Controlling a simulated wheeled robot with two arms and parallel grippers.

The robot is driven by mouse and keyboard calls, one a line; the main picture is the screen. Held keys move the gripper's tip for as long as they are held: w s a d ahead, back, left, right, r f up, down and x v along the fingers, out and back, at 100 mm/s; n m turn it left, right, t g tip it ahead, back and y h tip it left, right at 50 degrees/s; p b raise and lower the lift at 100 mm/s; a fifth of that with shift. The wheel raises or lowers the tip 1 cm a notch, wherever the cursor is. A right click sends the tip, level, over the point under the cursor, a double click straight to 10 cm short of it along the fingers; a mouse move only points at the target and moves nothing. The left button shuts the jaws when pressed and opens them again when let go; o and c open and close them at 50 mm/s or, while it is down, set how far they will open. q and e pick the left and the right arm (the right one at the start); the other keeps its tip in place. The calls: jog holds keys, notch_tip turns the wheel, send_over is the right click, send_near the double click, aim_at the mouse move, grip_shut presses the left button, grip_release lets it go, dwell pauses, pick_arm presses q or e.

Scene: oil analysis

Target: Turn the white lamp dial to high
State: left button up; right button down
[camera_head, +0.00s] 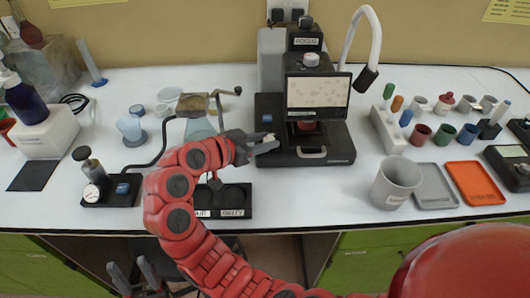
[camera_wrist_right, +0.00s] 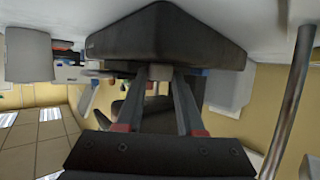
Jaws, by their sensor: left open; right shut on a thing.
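The dark microscope (camera_head: 320,85) stands at the back of the bench with a bright sample screen. My right gripper (camera_head: 270,145) is at the left front of its base, beside the dark lamp box. In the right wrist view the two fingers (camera_wrist_right: 160,80) are closed on a small pale knob (camera_wrist_right: 160,71) on the front of a dark body. It appears to be the white lamp dial; its marks and setting cannot be read. My left gripper (camera_head: 136,274) is open and empty, low at the left below the bench edge.
A grey cup (camera_head: 395,185), a grey tray (camera_head: 434,187) and an orange tray (camera_head: 475,184) stand at the right. A bottle rack (camera_head: 388,130) is behind them. A black labelled holder (camera_head: 222,201) lies under my right forearm.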

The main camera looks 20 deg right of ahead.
jog(key=shift+w+m+g+h+b, duration=0.1)
jog(key=shift+m+g+h+b, duration=0.2)
jog(key=shift+m+g+b, duration=0.3)
jog(key=c, duration=0.5)
grip_release()
jog(key=shift+d, duration=0.1)
